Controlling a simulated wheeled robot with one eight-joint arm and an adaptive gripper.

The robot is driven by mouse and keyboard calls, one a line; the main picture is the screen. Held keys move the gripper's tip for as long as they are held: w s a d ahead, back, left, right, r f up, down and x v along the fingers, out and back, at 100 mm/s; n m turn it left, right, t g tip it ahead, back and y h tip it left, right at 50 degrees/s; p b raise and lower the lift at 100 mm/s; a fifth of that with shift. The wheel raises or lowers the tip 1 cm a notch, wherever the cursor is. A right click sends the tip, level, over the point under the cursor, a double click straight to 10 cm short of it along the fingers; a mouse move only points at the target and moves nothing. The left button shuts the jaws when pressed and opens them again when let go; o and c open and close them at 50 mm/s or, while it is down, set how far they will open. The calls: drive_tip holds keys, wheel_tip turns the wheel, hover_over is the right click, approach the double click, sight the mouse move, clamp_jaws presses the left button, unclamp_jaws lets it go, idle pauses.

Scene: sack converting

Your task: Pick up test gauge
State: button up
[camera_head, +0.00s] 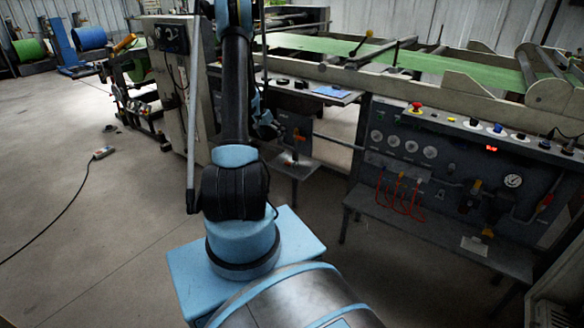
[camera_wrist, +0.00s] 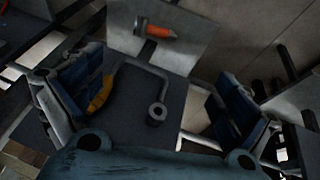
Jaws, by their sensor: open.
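My gripper (camera_wrist: 157,88) is open, with its two blue-padded fingers far apart in the wrist view. Between them, over a dark grey surface, shows a dark curved piece with a round ring end (camera_wrist: 157,112). A yellow-orange part (camera_wrist: 100,95) lies beside the left finger. I cannot tell whether this curved piece is the test gauge; no dial face shows on it. Nothing is visibly gripped. In the head view my gripper (camera_head: 266,128) is partly hidden by my arm, near a small shelf (camera_head: 301,170). A round white dial gauge (camera_head: 513,181) sits on the machine's panel at right.
An orange-red cylinder (camera_wrist: 157,31) lies across a grey plate in the wrist view. The machine's control panel (camera_head: 450,150) and a lower ledge (camera_head: 440,238) fill the right side. A grey cabinet (camera_head: 178,85) stands behind my arm. Open floor lies at left, with a cabled pendant (camera_head: 103,153).

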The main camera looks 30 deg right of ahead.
drive_tip(key=d+x, duration=0.1)
drive_tip(key=x, duration=0.3)
hover_over(289, 164)
drive_tip(key=w+a, duration=0.1)
drive_tip(key=a, duration=0.1)
drive_tip(key=f, duration=0.9)
drive_tip(key=shift+w+f, duration=0.2)
drive_tip(key=shift+f, duration=0.1)
drive_tip(key=shift+s+x, duration=0.2)
drive_tip(key=shift+x, duration=1.25)
drive_tip(key=shift+s+x, duration=0.15)
drive_tip(key=shift+x, duration=1.3)
drive_tip(key=shift+d+r, duration=0.1)
drive_tip(key=c, duration=1.1)
